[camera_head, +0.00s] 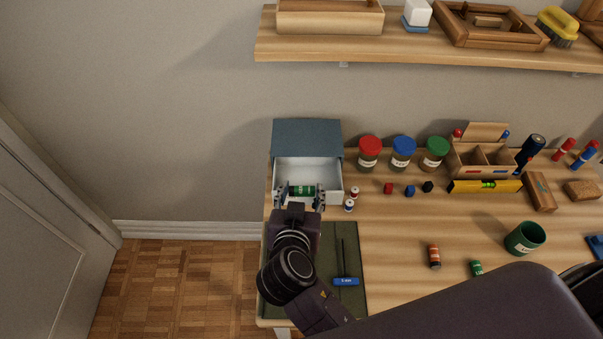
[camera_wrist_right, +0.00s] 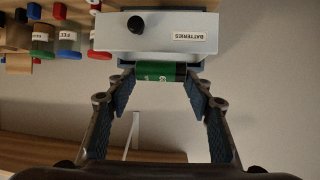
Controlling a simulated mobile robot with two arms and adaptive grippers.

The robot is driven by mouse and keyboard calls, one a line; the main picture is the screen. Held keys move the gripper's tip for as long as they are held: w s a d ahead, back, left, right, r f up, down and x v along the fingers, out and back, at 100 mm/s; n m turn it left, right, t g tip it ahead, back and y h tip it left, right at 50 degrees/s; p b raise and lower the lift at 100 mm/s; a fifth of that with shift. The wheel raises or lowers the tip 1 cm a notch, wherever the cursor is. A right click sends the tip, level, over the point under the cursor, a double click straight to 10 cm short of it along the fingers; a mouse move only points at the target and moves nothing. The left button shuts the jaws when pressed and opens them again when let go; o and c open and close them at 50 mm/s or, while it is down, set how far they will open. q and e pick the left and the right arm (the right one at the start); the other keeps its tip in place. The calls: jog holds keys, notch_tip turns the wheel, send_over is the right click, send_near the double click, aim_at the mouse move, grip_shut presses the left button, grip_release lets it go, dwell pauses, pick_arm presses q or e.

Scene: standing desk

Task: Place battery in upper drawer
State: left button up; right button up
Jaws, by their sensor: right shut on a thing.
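A green battery (camera_head: 301,189) is held crosswise between the fingertips of my right gripper (camera_head: 301,196). It also shows in the right wrist view (camera_wrist_right: 160,71), lying across the fingertips (camera_wrist_right: 160,76). In the head view, the battery overlaps the front part of an open, pale-lined drawer (camera_head: 308,170) in a blue-grey cabinet (camera_head: 307,137). In the wrist view, the drawer front (camera_wrist_right: 155,40) has a black knob and a "BATTERIES" label. The gap between battery and drawer is hard to judge. Any lower drawer is hidden in the head view. My left gripper is out of view.
An orange battery (camera_head: 434,256) and another green battery (camera_head: 477,268) lie on the desk. Lidded jars (camera_head: 370,152) line the back. The shelf (camera_head: 420,50) is above.

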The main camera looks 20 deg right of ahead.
jog(key=p+x, duration=0.1)
jog(key=x, duration=0.8)
jog(key=shift+w+d+p, duration=0.15)
jog(key=shift+p, duration=0.15)
jog(key=shift+w+d+f, duration=0.15)
jog(key=shift+w+f, duration=0.15)
jog(key=shift+w, duration=0.1)
jog(key=x, duration=0.3)
jog(key=shift+s+f+p, duration=0.15)
jog(key=shift+f+p, duration=0.1)
jog(key=shift+p, duration=0.15)
jog(key=shift+f, duration=0.25)
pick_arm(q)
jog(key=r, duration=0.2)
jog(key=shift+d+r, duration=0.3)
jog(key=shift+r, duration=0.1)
pick_arm(e)
jog(key=o, duration=1.3)
jog(key=shift+f, duration=0.1)
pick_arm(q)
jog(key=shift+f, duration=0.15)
